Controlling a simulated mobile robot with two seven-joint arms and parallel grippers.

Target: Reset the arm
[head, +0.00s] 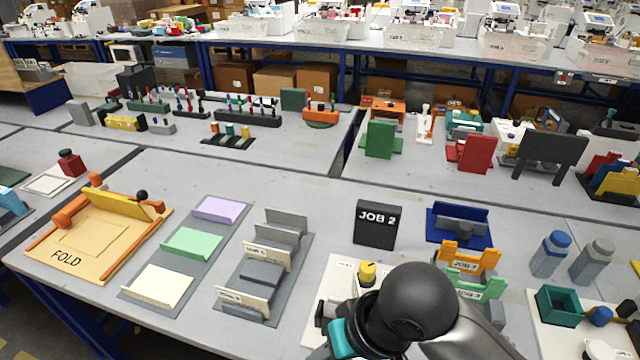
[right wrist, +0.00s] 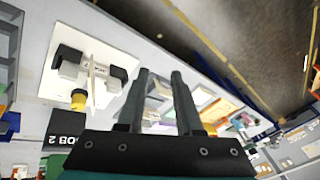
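The pen plotter's white base (head: 340,270) stands at the front centre of the table in the head view, with a yellow knob (head: 367,273) and dark parts; my right arm hides much of it. In the right wrist view the white base (right wrist: 60,58) lies at the upper left, with a pale bar, black end blocks and the yellow knob (right wrist: 78,100). My right gripper (right wrist: 160,73) has its two fingers apart with nothing between them, beside the plotter in that picture. The right fingers are hidden in the head view. My left gripper is in neither view.
A black JOB 2 sign (head: 377,225) stands behind the plotter. A grey rack (head: 262,272) of cards and a pastel tray board (head: 190,243) are left of it. Orange and green job holders (head: 470,258) and a teal bin (head: 558,306) are on the right.

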